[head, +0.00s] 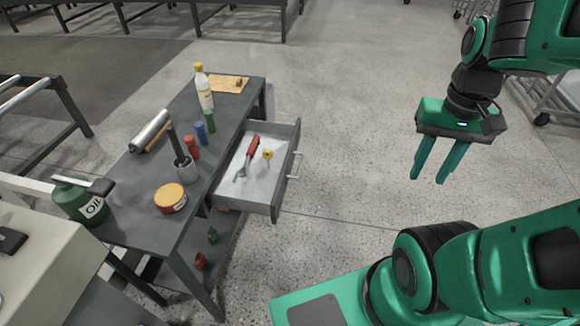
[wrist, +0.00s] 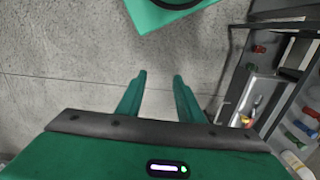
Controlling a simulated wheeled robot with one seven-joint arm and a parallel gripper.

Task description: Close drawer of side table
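The grey side table (head: 150,217) stands left of centre in the head view. Its drawer (head: 287,180) is pulled out to the right, with a handle (head: 295,165) on its front. A red-handled tool (head: 248,155) and a small yellow item (head: 267,154) lie inside. My gripper (head: 431,182) is in the air at the right, apart from the drawer, with its two fingers spread and nothing between them. In the wrist view the fingers (wrist: 160,95) are apart over bare floor, and the open drawer (wrist: 262,92) shows at the right.
On the table top are a bottle (head: 204,88), several small coloured containers, a metal roll (head: 149,130), a round tin (head: 170,198) and a green oil can (head: 78,200). The lower shelf holds small items. Bare floor (head: 345,130) lies between the drawer and my gripper.

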